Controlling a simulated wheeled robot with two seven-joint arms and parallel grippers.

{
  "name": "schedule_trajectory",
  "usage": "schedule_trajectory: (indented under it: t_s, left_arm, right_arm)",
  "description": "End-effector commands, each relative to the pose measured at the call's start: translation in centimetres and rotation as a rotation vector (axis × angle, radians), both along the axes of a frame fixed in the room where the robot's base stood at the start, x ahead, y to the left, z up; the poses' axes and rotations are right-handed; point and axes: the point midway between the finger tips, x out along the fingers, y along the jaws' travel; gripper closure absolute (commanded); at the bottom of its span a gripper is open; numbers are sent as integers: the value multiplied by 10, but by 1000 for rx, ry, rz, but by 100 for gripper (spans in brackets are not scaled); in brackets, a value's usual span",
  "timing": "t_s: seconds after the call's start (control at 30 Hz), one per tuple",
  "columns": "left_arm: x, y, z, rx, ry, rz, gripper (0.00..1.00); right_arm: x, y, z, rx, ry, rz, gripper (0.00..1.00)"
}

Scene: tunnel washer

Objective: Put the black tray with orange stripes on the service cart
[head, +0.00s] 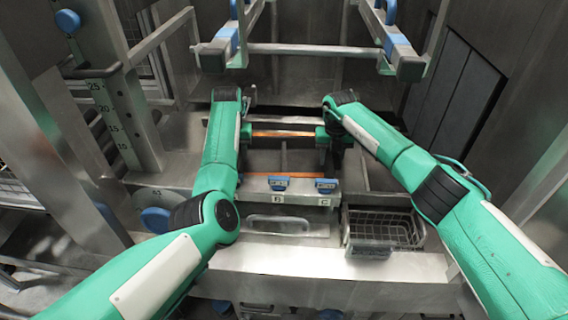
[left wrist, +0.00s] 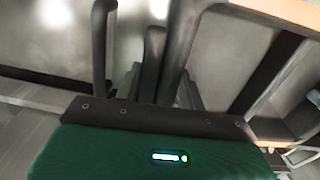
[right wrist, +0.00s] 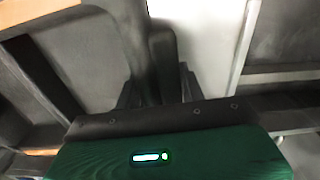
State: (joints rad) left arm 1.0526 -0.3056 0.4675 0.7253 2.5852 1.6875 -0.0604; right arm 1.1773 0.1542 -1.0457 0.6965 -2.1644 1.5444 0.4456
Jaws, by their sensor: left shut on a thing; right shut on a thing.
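The black tray with orange stripes (head: 284,133) is in the middle of the head view, between my two grippers. Its orange bands show at its far and near sides. My left gripper (head: 245,133) is shut on the tray's left side, and my right gripper (head: 322,136) is shut on its right side. The tray's dark edge and an orange band also show in the left wrist view (left wrist: 264,76) and the right wrist view (right wrist: 40,78). The fingers hide the gripped parts. I cannot make out the service cart for certain.
A steel front with blue latches (head: 325,186) and a handle (head: 277,224) lies below the tray. A wire basket (head: 385,229) sits to its right. Steel rails with blue pads (head: 398,44) hang above. A scaled post (head: 118,125) stands at the left.

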Motion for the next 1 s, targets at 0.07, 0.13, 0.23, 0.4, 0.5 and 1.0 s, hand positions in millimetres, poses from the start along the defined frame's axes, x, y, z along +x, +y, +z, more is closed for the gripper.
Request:
schedule_trajectory:
  t_s: [0.07,0.13,0.23,0.4,0.5,1.0]
  left_arm:
    - [0,0,12,0,-1,0,88]
    - [0,0,18,0,-1,0,88]
    - [0,0,28,0,-1,0,88]
    - [0,0,39,0,0,0,88]
    - [0,0,41,0,0,0,88]
    - [0,0,40,0,0,0,88]
  right_arm:
    - [0,0,11,0,0,0,88]
    - [0,0,18,0,0,0,88]
    - [0,0,28,0,0,0,88]
    - [0,0,39,0,0,0,88]
    - [0,0,41,0,0,0,88]
    - [0,0,40,0,0,0,88]
